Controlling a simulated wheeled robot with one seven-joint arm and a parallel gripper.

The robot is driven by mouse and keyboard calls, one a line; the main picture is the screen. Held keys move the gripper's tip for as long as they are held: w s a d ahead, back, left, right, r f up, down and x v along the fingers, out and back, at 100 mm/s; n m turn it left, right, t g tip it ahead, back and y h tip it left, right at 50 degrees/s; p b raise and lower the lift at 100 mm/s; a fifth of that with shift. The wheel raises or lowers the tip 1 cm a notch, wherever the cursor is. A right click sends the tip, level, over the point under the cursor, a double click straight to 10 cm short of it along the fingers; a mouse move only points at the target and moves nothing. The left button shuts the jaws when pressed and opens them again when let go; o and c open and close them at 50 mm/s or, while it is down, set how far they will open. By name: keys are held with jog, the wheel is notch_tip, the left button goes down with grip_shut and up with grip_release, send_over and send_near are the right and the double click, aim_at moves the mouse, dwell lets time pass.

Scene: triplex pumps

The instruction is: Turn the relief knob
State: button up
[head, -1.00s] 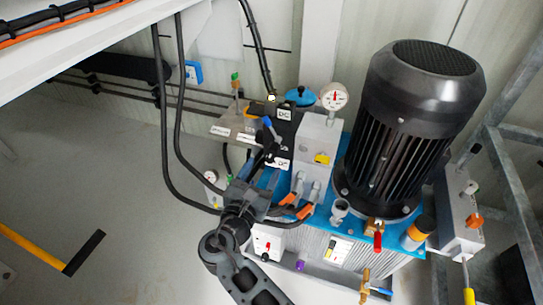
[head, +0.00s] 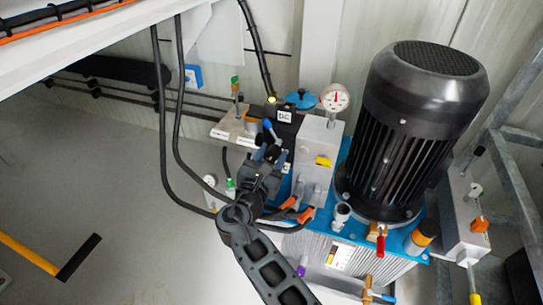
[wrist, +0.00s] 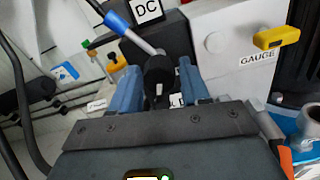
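My gripper (head: 268,152) is at the manifold on top of the pump unit. In the wrist view its two blue-grey fingers (wrist: 160,88) are apart, one on each side of a dark round part (wrist: 158,72). A lever with a blue grip (wrist: 116,22) and a silver rod rises from this part towards the upper left. I cannot tell whether the fingers touch anything. A white label (wrist: 177,100) between the fingers is mostly covered. No relief knob can be made out for certain; it may be hidden by the gripper.
The valve block marked DC (wrist: 148,10) is just beyond the fingers. A yellow handle (wrist: 276,37) sits above the GAUGE label at right. The dial gauge (head: 335,97) and large black motor (head: 415,130) stand right. Black hoses (head: 180,140) hang left.

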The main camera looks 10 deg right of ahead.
jog(key=c, duration=0.7)
jog(key=shift+m, duration=0.4)
jog(key=m+b, duration=0.2)
jog(key=m, duration=0.1)
jog(key=shift+f+m+b, duration=0.15)
jog(key=shift+m+b, duration=0.15)
jog(key=shift+b, duration=0.05)
jog(key=m+b, duration=0.3)
jog(key=m, duration=0.1)
jog(key=shift+m, duration=0.3)
jog(key=m+b, duration=0.3)
jog(key=m, duration=0.1)
jog(key=shift+a, duration=0.1)
jog(key=shift+m+b, duration=0.9)
jog(key=shift+m, duration=0.5)
jog(key=shift+r, duration=0.2)
